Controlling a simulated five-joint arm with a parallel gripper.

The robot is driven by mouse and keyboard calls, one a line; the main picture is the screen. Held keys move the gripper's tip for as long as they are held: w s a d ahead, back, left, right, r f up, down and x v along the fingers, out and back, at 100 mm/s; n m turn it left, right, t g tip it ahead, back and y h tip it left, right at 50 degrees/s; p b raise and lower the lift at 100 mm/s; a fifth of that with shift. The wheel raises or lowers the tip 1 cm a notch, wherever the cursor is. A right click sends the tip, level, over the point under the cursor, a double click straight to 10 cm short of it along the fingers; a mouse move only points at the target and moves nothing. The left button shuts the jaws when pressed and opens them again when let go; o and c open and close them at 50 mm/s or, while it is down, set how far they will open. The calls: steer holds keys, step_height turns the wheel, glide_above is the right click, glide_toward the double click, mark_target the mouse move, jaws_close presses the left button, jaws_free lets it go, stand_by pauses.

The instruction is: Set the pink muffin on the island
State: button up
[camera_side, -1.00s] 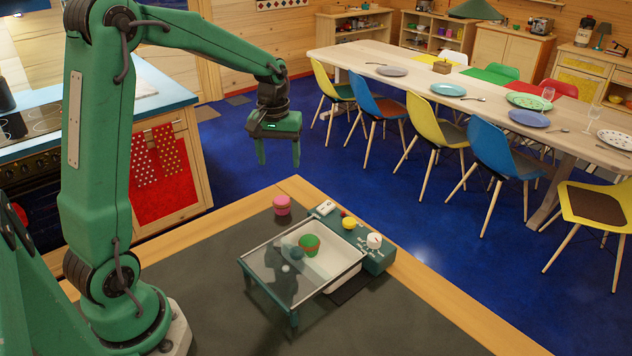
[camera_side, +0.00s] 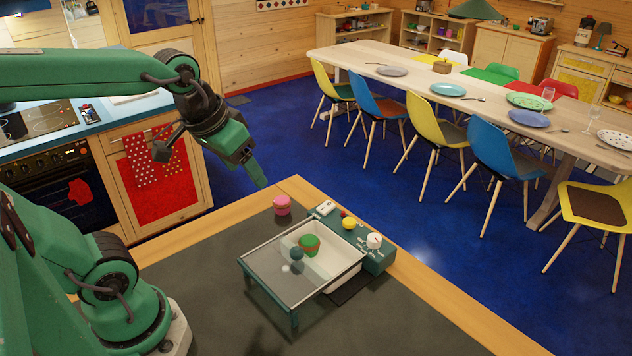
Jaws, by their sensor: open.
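The pink muffin (camera_side: 282,205) is a small pink thing with a darker base. It stands upright near the far corner of the dark, wood-edged work surface (camera_side: 225,265), which may be the island; I cannot tell for sure. My gripper (camera_side: 258,180) is open and empty, tilted down to the right. In the picture its tips are above and left of the muffin, apart from it. The two fingers overlap in this view.
Right of the muffin stands a glass-topped teal unit (camera_side: 268,272) with a green-and-red thing (camera_side: 309,244) in its pale basin. Its control panel (camera_side: 376,260) carries a white dial and a yellow knob. The surface's front right is clear. A blue-topped counter (camera_side: 95,128) stands left.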

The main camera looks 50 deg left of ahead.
steer(key=shift+s+d+f+m+t, duration=0.15)
steer(key=shift+s+d+m, duration=0.1)
steer(key=shift+s, duration=0.35)
steer(key=shift+s+d+f+m+t, duration=0.1)
steer(key=shift+s+d+m, duration=0.15)
steer(key=shift+s, duration=0.3)
steer(key=shift+s+d+f+m+t, duration=0.15)
steer(key=shift+s+d+m, duration=0.1)
steer(key=shift+s, duration=0.35)
steer(key=shift+r, duration=0.1)
